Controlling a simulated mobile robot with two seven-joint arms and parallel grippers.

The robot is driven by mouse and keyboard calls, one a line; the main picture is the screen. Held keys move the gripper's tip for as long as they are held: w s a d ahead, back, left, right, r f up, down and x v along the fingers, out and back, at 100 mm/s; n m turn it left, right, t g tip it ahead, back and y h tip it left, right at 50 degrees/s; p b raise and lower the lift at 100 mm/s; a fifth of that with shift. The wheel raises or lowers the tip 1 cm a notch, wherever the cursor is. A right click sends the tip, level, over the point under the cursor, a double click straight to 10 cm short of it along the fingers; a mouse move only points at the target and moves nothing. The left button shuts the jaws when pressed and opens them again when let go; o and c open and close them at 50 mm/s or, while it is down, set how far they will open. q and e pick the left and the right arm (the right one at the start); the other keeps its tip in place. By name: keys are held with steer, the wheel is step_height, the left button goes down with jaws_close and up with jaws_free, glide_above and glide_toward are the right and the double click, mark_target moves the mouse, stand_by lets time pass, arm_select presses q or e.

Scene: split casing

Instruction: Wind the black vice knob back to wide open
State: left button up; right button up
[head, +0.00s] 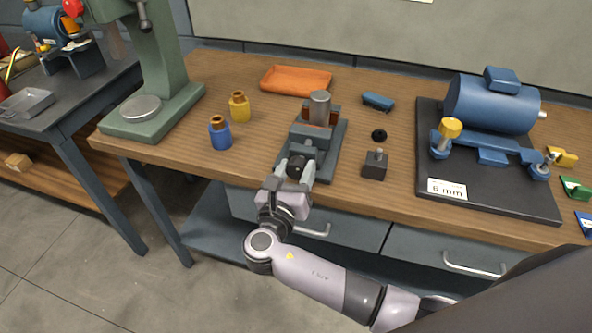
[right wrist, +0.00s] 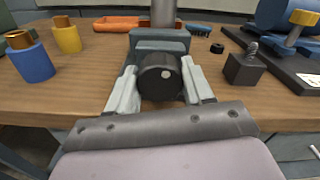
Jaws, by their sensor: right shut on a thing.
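The grey vice (head: 330,150) stands at the table's front edge in the head view, with reddish-brown jaw pads on either side of an upright grey cylinder (head: 319,104). Its black knob (right wrist: 160,82) faces me in the right wrist view, round with a pale dot right of its middle. It also shows in the head view (head: 296,165), partly covered. My right gripper (right wrist: 161,92) is shut on the knob, one pale finger on each side. Whether the jaw pads touch the cylinder I cannot tell. My left gripper is not in view.
A blue (head: 220,134) and a yellow (head: 239,107) bottle-like part stand left of the vice. An orange tray (head: 296,80) lies behind. A dark block (head: 374,166) and a black ring (head: 379,135) lie to the right, before the blue motor (head: 492,103) on its dark plate. A green press (head: 160,105) stands left.

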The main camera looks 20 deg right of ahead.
steer(key=shift+r+n, duration=0.2)
steer(key=shift+n, duration=0.8)
steer(key=shift+w+r, duration=0.1)
steer(key=o, duration=1)
steer(key=shift+a, duration=0.1)
steer(key=shift+s+a+f, duration=0.15)
steer(key=shift+s+f, duration=0.05)
steer(key=shift+s, duration=0.15)
steer(key=v, duration=0.6)
steer(key=shift+s+a+r+b, duration=0.1)
steer(key=shift+s+a+b, duration=0.1)
steer(key=shift+b, duration=0.1)
